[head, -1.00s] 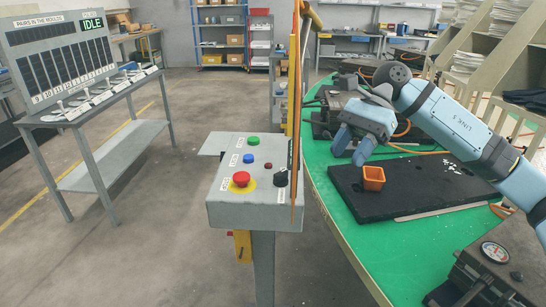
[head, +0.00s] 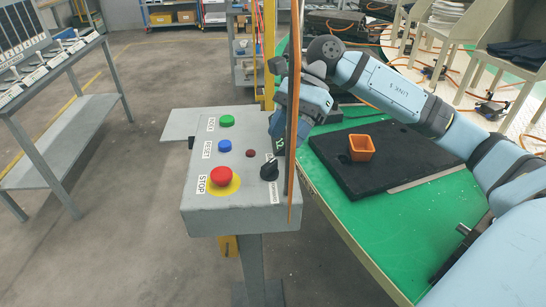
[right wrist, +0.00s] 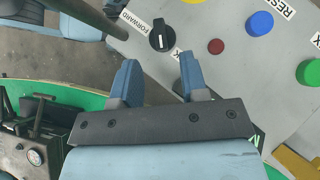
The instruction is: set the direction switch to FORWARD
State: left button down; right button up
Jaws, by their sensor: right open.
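The direction switch (head: 269,170) is a black knob with a white mark on the sloped top of the grey control box (head: 240,218). In the right wrist view the knob (right wrist: 162,38) has a FORWARD label (right wrist: 130,20) at its upper left. Another label below it is partly hidden by a finger. My right gripper (head: 277,145) is just behind the knob in the head view, partly hidden by an orange upright edge. In the wrist view my open, empty fingers (right wrist: 158,62) point at the knob, one towards each side, apart from it. My left gripper is not in view.
The box also bears a red STOP button (head: 221,176), a blue RESET button (head: 225,146), a green button (head: 227,121) and a small dark red lamp (head: 251,153). The orange upright (head: 293,120) stands close beside my gripper. A green table (head: 355,220) with an orange cup (head: 361,148) lies right.

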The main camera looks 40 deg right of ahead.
aim_at(275, 162)
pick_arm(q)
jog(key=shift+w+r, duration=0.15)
pick_arm(e)
jog(key=x, duration=0.6)
jog(key=c, duration=0.5)
jog(key=shift+d+f+m+t+b, duration=0.15)
jog(key=shift+m+t+b, duration=0.25)
jog(key=shift+b, duration=0.45)
jog(key=shift+c, duration=0.3)
jog(key=shift+s+f+m+t+b, duration=0.1)
jog(key=shift+f+m+t+b, duration=0.05)
jog(key=shift+m+t+b, duration=0.4)
jog(key=shift+c, duration=0.2)
jog(key=shift+s+m+t+b, duration=0.1)
jog(key=shift+m+t+b, duration=0.3)
jog(key=shift+b, duration=0.2)
jog(key=shift+s+r+m+t+b, duration=0.1)
jog(key=shift+r+m+t+b, duration=0.1)
jog(key=shift+m+t+b, duration=0.4)
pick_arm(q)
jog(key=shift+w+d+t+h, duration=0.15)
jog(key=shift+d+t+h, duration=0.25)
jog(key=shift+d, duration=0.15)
pick_arm(e)
jog(key=shift+r+m, duration=0.1)
jog(key=shift+m, duration=0.15)
